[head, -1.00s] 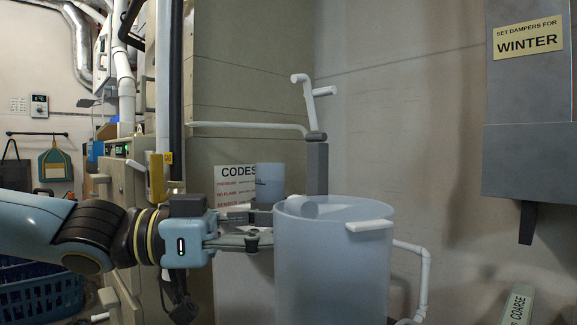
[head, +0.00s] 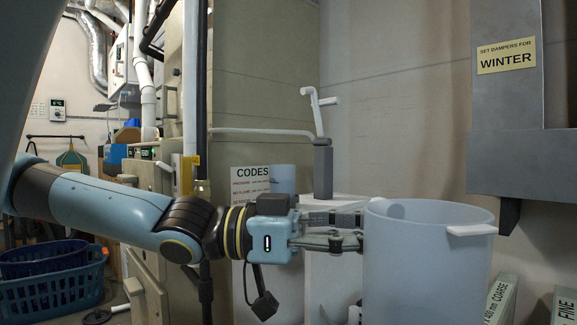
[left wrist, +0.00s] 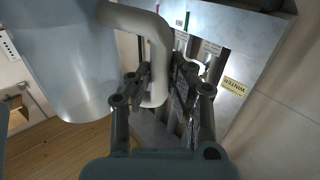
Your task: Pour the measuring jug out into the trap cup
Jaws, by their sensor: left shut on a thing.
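The measuring jug (head: 425,270) is a large, pale translucent vessel with a white lip tab, upright in the head view. My left gripper (head: 355,230) is at its left side. In the left wrist view the jug (left wrist: 70,65) is at upper left, and the fingers (left wrist: 162,80) are shut around its white curved handle (left wrist: 150,35). I cannot make out any liquid inside. A grey square cup-like piece (head: 322,170) under a white pipe stands behind the jug; I cannot tell whether it is the trap cup. My right gripper is out of view.
A bluish cylinder (head: 283,180) stands by the CODES sign (head: 250,182). A white box (head: 330,275) is behind my gripper and the jug. A grey duct with a WINTER label (head: 506,56) hangs at upper right. A blue basket (head: 55,295) is at lower left.

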